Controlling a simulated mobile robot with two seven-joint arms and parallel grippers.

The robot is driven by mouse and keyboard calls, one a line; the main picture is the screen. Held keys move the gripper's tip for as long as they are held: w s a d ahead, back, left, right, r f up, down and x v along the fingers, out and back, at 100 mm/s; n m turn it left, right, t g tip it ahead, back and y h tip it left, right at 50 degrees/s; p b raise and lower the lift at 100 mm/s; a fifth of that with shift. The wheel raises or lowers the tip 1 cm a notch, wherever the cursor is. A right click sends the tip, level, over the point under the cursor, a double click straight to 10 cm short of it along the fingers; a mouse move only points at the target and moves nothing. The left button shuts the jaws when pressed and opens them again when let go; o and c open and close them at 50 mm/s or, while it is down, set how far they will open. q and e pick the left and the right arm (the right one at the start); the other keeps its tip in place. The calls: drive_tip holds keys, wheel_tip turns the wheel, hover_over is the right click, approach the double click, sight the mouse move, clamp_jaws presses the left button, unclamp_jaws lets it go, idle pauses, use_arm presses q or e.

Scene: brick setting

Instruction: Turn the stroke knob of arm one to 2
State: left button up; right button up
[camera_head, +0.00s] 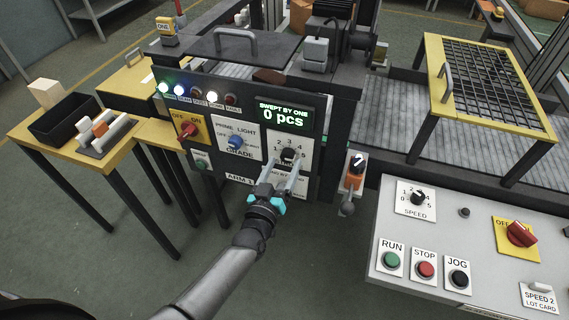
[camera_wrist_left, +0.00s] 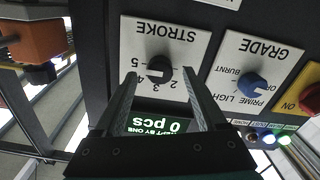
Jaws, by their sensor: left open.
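The black stroke knob (camera_head: 288,154) is on the panel marked ARM 1, on a white plate with a numbered dial. In the left wrist view the plate reads STROKE upside down, and the knob (camera_wrist_left: 159,68) shows with numbers 2, 3 and 4 beside it. I cannot tell which number its pointer faces. My left gripper (camera_head: 280,173) is open in front of the knob. In the left wrist view the gripper's fingers (camera_wrist_left: 158,77) stand on either side of the knob, with gaps between. My right gripper is not in view.
The panel also has a blue grade knob (camera_head: 236,142), a red switch (camera_head: 187,130) on yellow and a green display (camera_head: 284,115) reading 0 pcs. An orange-bodied switch (camera_head: 355,175) sticks out right of it. A grey control desk (camera_head: 400,285) stands at front right.

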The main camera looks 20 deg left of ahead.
use_arm(q)
drive_tip(key=shift+w, duration=0.8)
clamp_jaws()
